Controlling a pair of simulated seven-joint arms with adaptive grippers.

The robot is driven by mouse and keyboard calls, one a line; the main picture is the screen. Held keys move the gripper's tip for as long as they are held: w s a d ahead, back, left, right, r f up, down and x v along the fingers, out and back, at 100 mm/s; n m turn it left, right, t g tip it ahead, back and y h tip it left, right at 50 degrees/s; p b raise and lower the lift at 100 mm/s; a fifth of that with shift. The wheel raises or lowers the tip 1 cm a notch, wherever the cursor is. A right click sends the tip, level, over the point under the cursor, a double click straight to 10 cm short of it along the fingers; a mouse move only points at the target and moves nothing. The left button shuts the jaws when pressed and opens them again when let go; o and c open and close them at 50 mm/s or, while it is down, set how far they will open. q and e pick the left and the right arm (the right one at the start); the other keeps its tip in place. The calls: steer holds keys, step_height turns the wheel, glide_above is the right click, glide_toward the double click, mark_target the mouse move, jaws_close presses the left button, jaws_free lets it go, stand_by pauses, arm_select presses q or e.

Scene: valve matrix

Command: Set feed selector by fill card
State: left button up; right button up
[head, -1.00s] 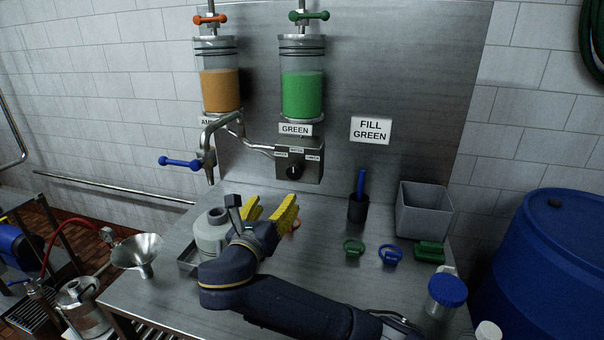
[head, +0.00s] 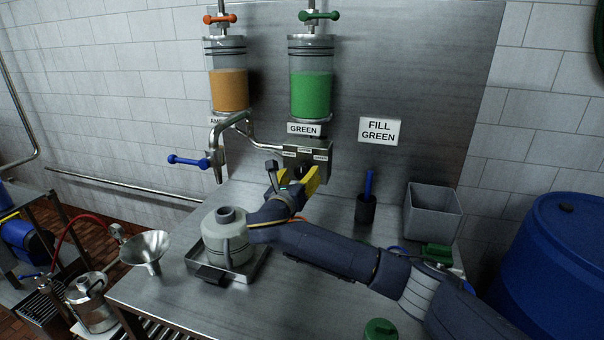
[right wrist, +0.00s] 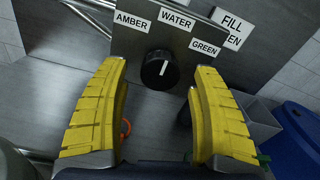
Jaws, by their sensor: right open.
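The feed selector box (head: 321,160) is mounted on the steel back panel. In the right wrist view its round black knob (right wrist: 159,69) has a white line pointing up, toward the WATER label (right wrist: 175,18). The AMBER label (right wrist: 132,22) is to its left and the GREEN label (right wrist: 205,47) to its right. The fill card (head: 380,131) reads FILL GREEN. My right gripper (head: 293,178) is open in front of the box. In the right wrist view its yellow fingers (right wrist: 160,72) stand apart on either side of the knob, with no contact visible. My left gripper is not in view.
Amber (head: 229,90) and green (head: 311,95) cylinders hang above, with a tap with a blue lever (head: 188,161) at left. A grey canister (head: 228,240) stands on a tray below. A grey bin (head: 433,212) and blue brush handle (head: 369,185) are at right.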

steer(key=shift+x, duration=1.1)
steer(key=shift+o, duration=0.2)
steer(key=c, duration=1.4)
steer(key=shift+o, duration=0.2)
steer(key=m, duration=0.4)
steer(key=shift+f+m, duration=0.1)
steer(key=shift+m, duration=0.3)
steer(key=m, duration=0.4)
steer(key=shift+m, duration=0.4)
